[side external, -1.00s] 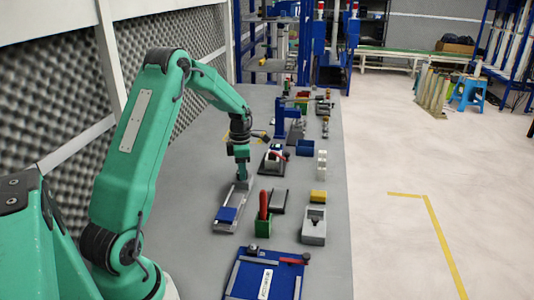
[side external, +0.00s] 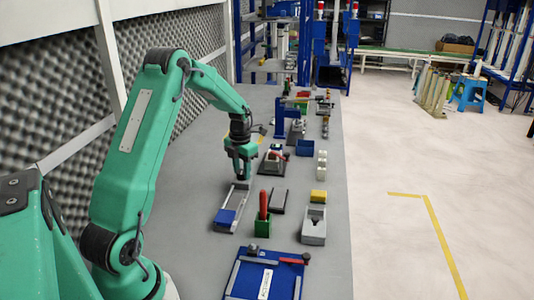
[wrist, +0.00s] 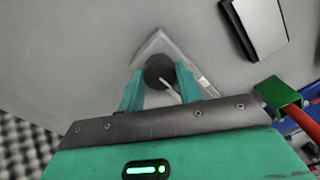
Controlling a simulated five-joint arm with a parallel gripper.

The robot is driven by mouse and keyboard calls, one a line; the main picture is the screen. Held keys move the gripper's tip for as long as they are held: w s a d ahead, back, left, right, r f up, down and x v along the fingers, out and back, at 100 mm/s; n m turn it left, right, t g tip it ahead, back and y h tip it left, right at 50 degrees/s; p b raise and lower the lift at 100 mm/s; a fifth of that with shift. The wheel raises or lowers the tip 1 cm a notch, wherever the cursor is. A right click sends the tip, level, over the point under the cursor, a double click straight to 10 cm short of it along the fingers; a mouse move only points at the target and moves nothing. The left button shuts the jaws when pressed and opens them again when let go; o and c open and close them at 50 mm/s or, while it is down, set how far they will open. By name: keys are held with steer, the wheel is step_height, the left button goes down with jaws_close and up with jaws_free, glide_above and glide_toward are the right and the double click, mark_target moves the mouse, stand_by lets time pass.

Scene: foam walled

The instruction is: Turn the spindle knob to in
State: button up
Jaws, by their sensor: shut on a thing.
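The spindle knob (wrist: 159,71) is a dark round disc with a pale pointer line, seen in the wrist view between my two teal fingers. The line slants from its middle toward the lower right. The knob sits on a light grey base (wrist: 157,44) whose corner points away from my gripper. My gripper (wrist: 158,84) is shut on the knob, with a finger at each side. In the side view my gripper (side external: 241,179) points down at the far end of a grey fixture (side external: 221,230) with a blue slab (side external: 227,216) on it; the knob is hidden there.
A green block (side external: 262,228) with a red handle stands right of the fixture. A dark-topped slab (side external: 279,199) and a grey block (side external: 313,226) lie further right. A blue board (side external: 237,291) is in front. A foam wall (side external: 60,90) runs along the left.

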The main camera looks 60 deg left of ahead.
mark_target(242, 172)
steer(key=shift+r, duration=0.1)
steer(key=o, duration=1)
steer(key=shift+r, duration=3.9)
